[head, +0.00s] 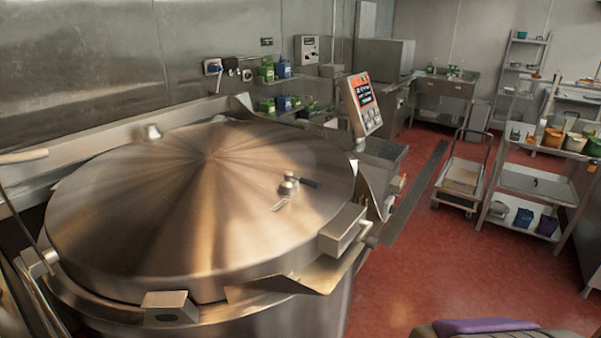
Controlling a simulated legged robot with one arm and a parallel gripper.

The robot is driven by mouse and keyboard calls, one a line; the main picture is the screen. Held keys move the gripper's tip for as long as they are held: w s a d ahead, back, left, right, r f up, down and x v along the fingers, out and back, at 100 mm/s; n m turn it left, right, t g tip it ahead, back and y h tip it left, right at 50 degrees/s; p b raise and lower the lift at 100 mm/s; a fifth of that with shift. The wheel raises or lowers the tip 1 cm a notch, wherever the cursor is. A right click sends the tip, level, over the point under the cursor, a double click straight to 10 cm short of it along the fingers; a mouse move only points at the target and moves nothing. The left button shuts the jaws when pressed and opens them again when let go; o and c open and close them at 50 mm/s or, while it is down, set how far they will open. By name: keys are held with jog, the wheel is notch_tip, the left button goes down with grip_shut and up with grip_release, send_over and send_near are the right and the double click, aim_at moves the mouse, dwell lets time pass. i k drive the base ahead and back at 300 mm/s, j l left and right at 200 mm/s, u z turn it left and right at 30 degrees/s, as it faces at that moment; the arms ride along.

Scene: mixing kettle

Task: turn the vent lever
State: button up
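The mixing kettle's round steel lid (150,200) fills the left and middle of the head view and is closed. On the right part of the lid stands a small metal vent fitting (288,188). Its short dark lever (310,183) sticks out to the right, roughly level with the lid. A small wire-like piece (279,205) lies on the lid just in front of the fitting. Nothing touches the lever. I cannot make out my gripper in this view.
A tilted control panel (364,104) rises behind the kettle's right side. A metal bracket (343,230) juts from the lid's right rim. A cart (463,178) and a shelved table (533,184) stand at the right. Red floor (430,260) is open right of the kettle.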

aim_at(288, 175)
jog(key=u, duration=0.3)
jog(key=i+l+u, duration=0.2)
jog(key=l+u, duration=0.25)
jog(key=i+l+u, duration=0.1)
jog(key=l+u, duration=0.85)
